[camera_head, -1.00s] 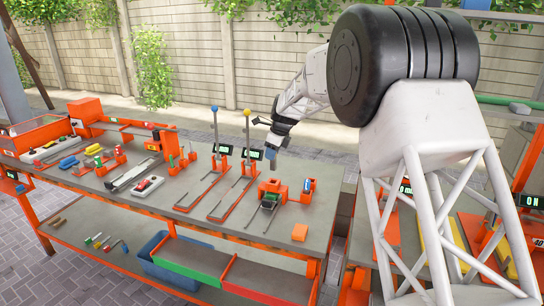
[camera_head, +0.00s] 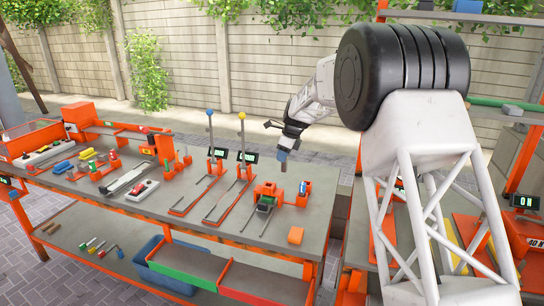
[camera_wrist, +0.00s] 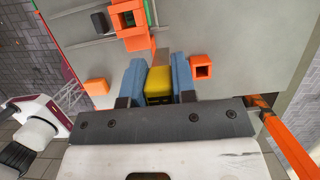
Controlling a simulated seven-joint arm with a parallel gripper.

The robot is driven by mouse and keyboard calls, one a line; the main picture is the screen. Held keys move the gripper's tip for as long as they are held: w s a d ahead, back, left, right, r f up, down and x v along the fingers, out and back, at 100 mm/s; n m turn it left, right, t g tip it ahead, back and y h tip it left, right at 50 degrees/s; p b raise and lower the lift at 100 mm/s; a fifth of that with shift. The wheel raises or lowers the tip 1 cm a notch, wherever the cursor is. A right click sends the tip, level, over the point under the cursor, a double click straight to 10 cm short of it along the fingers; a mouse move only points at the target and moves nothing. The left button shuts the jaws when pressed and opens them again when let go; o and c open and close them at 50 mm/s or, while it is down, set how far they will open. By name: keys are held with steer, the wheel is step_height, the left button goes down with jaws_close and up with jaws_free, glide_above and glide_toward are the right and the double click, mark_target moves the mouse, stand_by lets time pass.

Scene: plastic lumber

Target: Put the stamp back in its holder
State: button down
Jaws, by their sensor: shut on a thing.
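My gripper (camera_wrist: 159,84) has two blue fingers shut on the stamp (camera_wrist: 158,82), a yellow block with a brown part reaching out beyond the fingertips. In the head view my gripper (camera_head: 283,157) hangs above the back right of the bench, with the stamp's brown end low under it. A small orange square tube, which looks like the holder (camera_wrist: 202,70), stands on the bench to the right of the fingers in the wrist view, its opening dark.
An orange fixture (camera_wrist: 130,40) with a green part stands ahead of the fingers in the wrist view. A loose orange block (camera_head: 295,235) lies near the bench's front edge. Two tall posts (camera_head: 241,135) with rails stand left of the fixture.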

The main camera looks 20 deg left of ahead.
steer(key=w+d+f, duration=0.2)
steer(key=w+d, duration=0.5)
steer(key=d, duration=0.1)
steer(key=shift+d+f, duration=0.15)
steer(key=shift+f, duration=0.1)
steer(key=shift+f, duration=2.6)
steer(key=shift+f, duration=2.2)
stand_by(1.2)
steer(key=c, duration=0.8)
jaws_free()
steer(key=shift+c, duration=0.2)
steer(key=shift+r, duration=0.1)
